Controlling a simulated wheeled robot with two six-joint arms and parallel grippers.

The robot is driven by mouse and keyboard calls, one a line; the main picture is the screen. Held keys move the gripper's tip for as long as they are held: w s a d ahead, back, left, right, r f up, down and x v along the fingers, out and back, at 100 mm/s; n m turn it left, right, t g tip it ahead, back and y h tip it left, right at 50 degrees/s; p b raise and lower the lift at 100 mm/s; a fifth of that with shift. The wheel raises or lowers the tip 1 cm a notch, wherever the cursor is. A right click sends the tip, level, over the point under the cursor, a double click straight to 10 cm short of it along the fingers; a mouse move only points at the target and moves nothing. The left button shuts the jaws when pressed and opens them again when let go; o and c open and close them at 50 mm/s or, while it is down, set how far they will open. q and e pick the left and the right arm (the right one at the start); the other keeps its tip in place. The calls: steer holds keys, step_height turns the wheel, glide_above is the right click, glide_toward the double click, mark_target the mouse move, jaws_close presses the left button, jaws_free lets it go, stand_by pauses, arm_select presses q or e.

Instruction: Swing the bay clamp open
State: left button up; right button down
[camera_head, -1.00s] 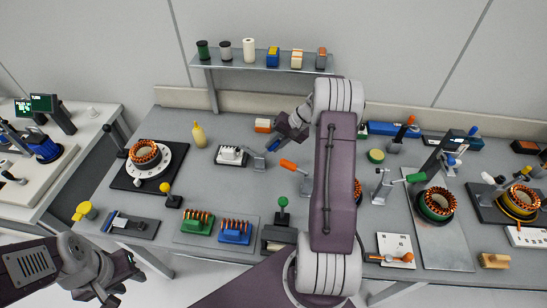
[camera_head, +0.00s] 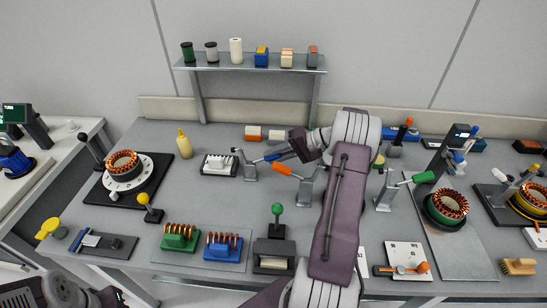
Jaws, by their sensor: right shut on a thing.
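Several toggle clamps stand along the middle of the bench; I cannot tell by label which is the bay clamp. The blue-handled clamp (camera_head: 249,172) stands right of a small white block fixture. My right gripper (camera_head: 291,148) reaches over it from the right and is shut on its blue handle, which lies low and slants up to the right; the jaws partly hide the grip. The orange-handled clamp (camera_head: 304,185) stands just in front, its handle pointing left. The green-handled clamp (camera_head: 385,191) stands farther right, beside a stator. Only part of my left arm shows at bottom left, its gripper out of frame.
My right arm hides the bench's centre right. A dial plate with a copper-wound stator (camera_head: 123,163) and a yellow bottle (camera_head: 184,145) stand left. Green (camera_head: 180,240) and blue (camera_head: 223,248) coil holders sit in front. A shelf (camera_head: 250,68) with spools hangs behind.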

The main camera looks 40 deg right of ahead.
steer(key=c, duration=1.3)
jaws_free()
steer(key=shift+w+f, duration=0.1)
steer(key=v, duration=0.9)
